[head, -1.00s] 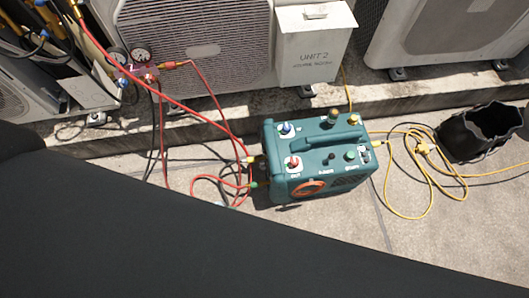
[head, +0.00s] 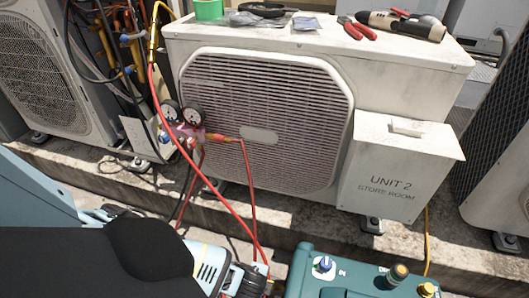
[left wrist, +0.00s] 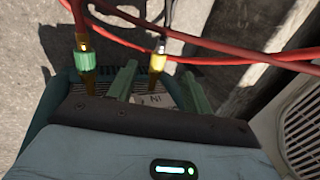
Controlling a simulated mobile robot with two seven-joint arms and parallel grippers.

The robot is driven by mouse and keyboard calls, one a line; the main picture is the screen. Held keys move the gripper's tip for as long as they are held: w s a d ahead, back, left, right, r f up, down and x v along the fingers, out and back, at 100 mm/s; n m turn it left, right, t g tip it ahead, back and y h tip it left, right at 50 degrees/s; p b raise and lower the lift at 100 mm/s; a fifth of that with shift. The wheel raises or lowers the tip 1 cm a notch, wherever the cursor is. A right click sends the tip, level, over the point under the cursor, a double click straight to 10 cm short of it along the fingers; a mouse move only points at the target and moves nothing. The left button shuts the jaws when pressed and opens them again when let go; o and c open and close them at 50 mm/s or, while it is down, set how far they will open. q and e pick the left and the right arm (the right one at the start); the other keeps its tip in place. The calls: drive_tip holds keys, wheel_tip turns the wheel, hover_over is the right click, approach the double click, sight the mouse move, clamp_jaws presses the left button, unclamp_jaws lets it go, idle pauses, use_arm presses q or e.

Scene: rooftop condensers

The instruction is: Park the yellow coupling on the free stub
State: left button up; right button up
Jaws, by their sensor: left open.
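The yellow coupling (left wrist: 158,47) ends a red hose in the left wrist view. It sits on a brass fitting by a label reading "IN". My left gripper (left wrist: 160,73) is open, with one green finger either side of that fitting; I see no contact. A green coupling (left wrist: 86,61) stands on another brass fitting, outside the left finger. In the head view my left arm reaches the left side of the teal machine (head: 340,289); its fingertips are not clear there. I cannot tell which part is the free stub. My right gripper is not in view.
A gauge manifold (head: 187,135) with red hoses (head: 247,190) hangs before the condenser (head: 265,120). Hoses cross close above the fingers in the left wrist view. Pliers (head: 352,27) and other tools lie on the condenser top. A "UNIT 2" box (head: 395,175) is at right.

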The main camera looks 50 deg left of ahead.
use_arm(q)
drive_tip(key=b+x, duration=0.5)
drive_tip(key=x, duration=0.2)
drive_tip(key=shift+f, duration=0.35)
drive_tip(key=c, duration=1)
drive_tip(key=o, duration=0.3)
clamp_jaws()
